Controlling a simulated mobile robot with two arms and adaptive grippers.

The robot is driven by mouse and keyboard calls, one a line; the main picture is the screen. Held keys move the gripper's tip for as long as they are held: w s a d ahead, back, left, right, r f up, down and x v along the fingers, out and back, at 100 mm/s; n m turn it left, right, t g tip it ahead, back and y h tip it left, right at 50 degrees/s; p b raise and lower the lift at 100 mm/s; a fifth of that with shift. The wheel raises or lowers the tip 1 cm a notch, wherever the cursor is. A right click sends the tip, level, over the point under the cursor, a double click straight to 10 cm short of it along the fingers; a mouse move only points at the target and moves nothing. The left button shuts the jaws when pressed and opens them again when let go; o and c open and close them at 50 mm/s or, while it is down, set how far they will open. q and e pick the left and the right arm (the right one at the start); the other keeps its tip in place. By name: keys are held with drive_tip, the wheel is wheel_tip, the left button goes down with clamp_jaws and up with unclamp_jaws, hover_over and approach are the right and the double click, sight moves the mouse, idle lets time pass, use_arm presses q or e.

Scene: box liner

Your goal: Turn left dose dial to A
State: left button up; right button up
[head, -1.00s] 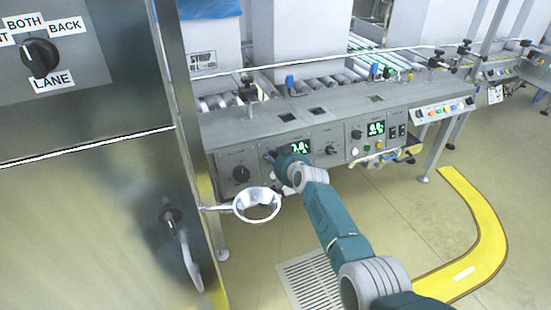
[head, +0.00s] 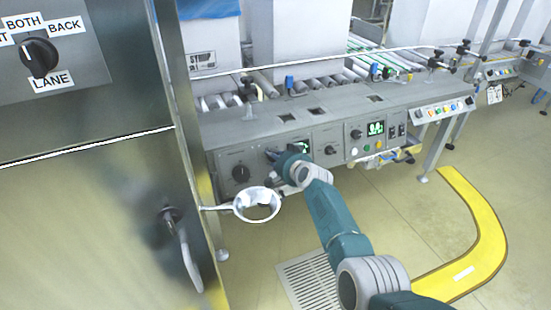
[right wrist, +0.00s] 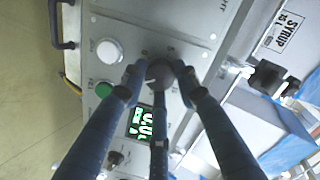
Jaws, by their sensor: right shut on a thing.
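The left dose dial (right wrist: 158,75) is a dark round knob with a pale pointer mark, on the grey panel in the right wrist view. The fingers of my right gripper (right wrist: 160,78) are closed around it. The small letters around the dial are too blurred to read. In the head view my right gripper (head: 271,155) is at the left section of the machine panel (head: 218,160) and hides the dial. The green-digit display beside it (right wrist: 140,121) shows in the wrist view and is partly covered by my wrist in the head view. My left gripper is out of view.
White (right wrist: 109,51) and green (right wrist: 104,88) buttons lie close to the fingers.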

drive_tip(key=o, duration=1.2)
drive_tip(key=shift+c, duration=0.2)
drive_tip(key=v, duration=0.7)
drive_tip(key=shift+s, duration=0.2)
drive_tip(key=shift+d+r, duration=0.1)
drive_tip(key=shift+d, duration=0.05)
